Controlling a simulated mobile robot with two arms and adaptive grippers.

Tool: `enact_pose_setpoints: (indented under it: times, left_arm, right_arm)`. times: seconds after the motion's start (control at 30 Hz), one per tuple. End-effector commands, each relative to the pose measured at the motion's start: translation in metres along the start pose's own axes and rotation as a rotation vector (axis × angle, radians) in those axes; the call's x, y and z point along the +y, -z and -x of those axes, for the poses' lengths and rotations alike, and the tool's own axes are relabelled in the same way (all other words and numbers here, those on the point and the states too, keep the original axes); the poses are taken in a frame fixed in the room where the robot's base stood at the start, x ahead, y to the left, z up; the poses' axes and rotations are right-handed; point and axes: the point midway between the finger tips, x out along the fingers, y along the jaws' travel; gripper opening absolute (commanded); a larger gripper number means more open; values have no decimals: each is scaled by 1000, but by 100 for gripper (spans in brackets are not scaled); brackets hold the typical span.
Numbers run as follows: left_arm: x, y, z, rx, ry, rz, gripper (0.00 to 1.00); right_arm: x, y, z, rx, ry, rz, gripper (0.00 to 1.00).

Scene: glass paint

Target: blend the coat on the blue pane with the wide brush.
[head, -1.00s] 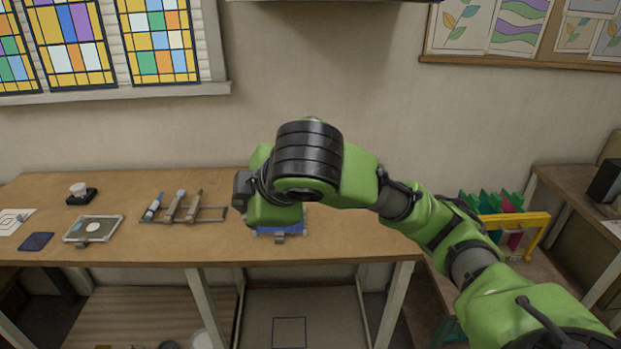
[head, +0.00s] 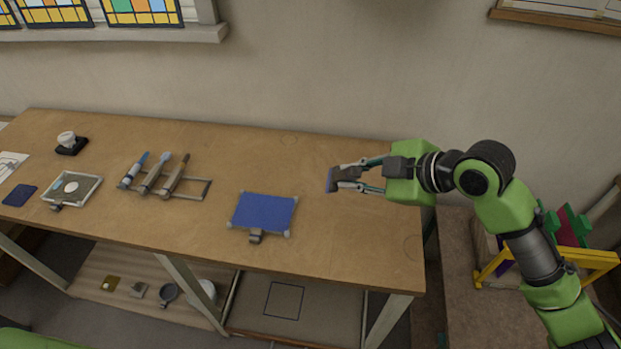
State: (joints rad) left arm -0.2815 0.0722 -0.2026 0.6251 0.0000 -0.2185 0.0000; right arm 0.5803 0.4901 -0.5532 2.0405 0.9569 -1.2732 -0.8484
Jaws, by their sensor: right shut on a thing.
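The blue pane (head: 264,211) lies flat on the wooden table, held by light corner pieces, with a grey clamp (head: 256,236) at its front edge. Its surface looks evenly blue; coat detail is too small to tell. My right gripper (head: 347,181) is to the right of the pane, apart from it, and shut on the wide brush (head: 332,180). My left gripper is not in view.
A rack (head: 196,190) with brush-like tools stands left of the pane. Farther left are a palette tray (head: 86,188), a dark blue square (head: 19,195) and a white item on a black base (head: 70,144). A yellow rack (head: 590,257) stands at right. The table around the pane is clear.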

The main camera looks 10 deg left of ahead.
Motion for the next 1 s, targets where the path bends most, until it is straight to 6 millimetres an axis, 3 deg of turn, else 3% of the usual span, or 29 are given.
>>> enact_pose_setpoints:
  times: [0.03, 0.1, 0.3, 0.47, 0.7, 1.0]
  left_arm:
    - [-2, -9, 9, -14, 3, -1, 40]
    - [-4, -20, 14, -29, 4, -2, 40]
    - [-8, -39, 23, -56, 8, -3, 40]
    - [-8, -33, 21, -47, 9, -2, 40]
    - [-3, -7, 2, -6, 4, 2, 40]
    - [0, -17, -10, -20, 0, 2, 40]
  right_arm:
    - [-6, 15, -19, 71, 46, -1, 0]
    - [-14, 27, -40, 138, 90, 8, 0]
    - [-31, 44, -80, 240, 150, -6, 0]
    - [-37, 45, -93, 259, 158, -16, 0]
    - [-52, 30, -109, 258, 158, -16, 0]
    - [-62, 17, -122, 258, 157, -14, 0]
